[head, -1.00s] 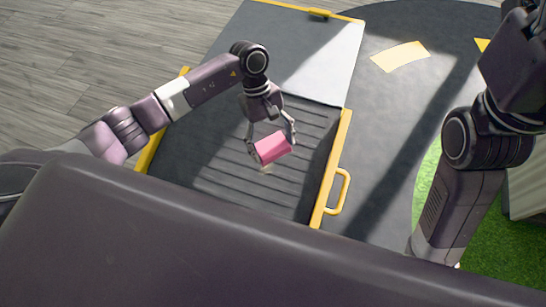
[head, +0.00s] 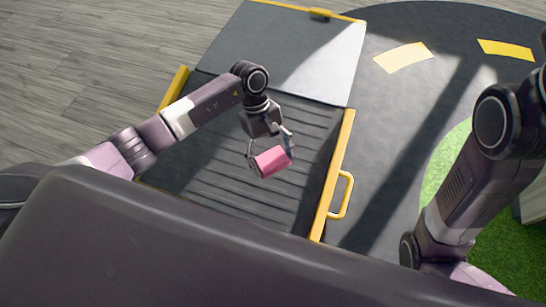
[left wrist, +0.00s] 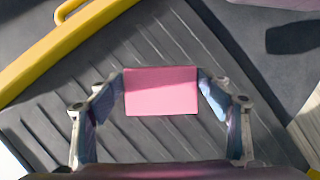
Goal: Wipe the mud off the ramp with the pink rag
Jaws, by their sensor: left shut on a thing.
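The pink rag (head: 272,162) is a small block-like piece held by my left gripper (head: 270,155), whose fingers are shut on its two sides. In the left wrist view the rag (left wrist: 160,91) sits between both fingertips (left wrist: 162,88). The ramp (head: 230,190) is dark grey and ribbed, with yellow side rails. The rag is over the ribbed part; I cannot tell whether it touches. I see no clear mud on the visible ribs, and the front of the ramp is hidden by my body. My right gripper is outside the head view.
A yellow rail (head: 333,175) with a yellow handle (head: 342,195) runs along the ramp's right side. A smooth grey plate (head: 290,50) lies at its far end. Yellow floor markings (head: 403,57), green turf (head: 500,240) and wooden planks (head: 80,70) surround it.

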